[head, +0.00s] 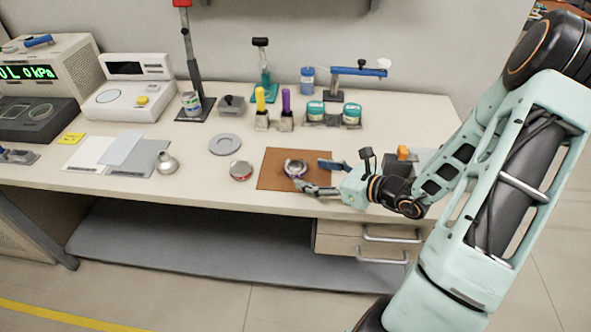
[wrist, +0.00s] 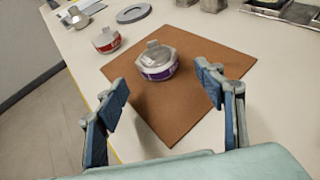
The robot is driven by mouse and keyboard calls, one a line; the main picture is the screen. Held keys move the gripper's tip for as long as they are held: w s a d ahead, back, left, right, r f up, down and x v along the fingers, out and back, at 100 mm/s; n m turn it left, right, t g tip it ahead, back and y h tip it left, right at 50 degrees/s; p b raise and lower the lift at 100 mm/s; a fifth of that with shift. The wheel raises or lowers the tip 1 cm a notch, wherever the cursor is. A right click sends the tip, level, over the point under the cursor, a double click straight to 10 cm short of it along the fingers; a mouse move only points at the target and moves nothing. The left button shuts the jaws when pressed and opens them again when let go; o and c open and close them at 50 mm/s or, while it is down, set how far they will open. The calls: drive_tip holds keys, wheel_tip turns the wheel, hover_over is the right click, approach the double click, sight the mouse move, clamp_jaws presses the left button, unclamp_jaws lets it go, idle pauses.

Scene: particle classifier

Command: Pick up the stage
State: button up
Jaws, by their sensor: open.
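A round metal piece with a purple band, which looks like the stage (head: 295,168), sits upright on a brown mat (head: 270,178). It also shows in the wrist view (wrist: 157,70), with a small raised tab on top. My gripper (head: 309,175) is open, its blue-padded fingers spread wide. In the wrist view the fingers (wrist: 161,77) stand to the left and right of the piece, slightly nearer the camera. They do not appear to touch it, and nothing is held. A similar red-banded piece (head: 241,171) stands left of the mat.
A grey ring (head: 225,144) lies behind the red-banded piece. A metal flask-like part (head: 167,163) stands farther left. Yellow and purple-topped holders (head: 273,120) and teal-lidded jars (head: 333,113) stand behind the mat. The table's front edge (head: 225,206) is close to the mat.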

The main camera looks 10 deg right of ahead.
sight(301, 169)
drive_tip(key=x, duration=0.5)
drive_tip(key=shift+a+r, duration=0.15)
drive_tip(key=shift+r, duration=0.15)
drive_tip(key=shift+c, duration=0.7)
drive_tip(key=c, duration=1.2)
drive_tip(key=shift+r, duration=0.2)
drive_tip(key=shift+r, duration=0.65)
drive_tip(key=s+r+p, duration=0.2)
drive_tip(key=s+r, duration=0.1)
drive_tip(key=s+r+p, duration=0.1)
drive_tip(key=s+r, duration=0.2)
drive_tip(key=s+r+p, duration=0.2)
drive_tip(key=s+r, duration=0.1)
drive_tip(key=r, duration=0.1)
drive_tip(key=shift+s+d+p, duration=0.25)
drive_tip(key=shift+d+p, duration=0.05)
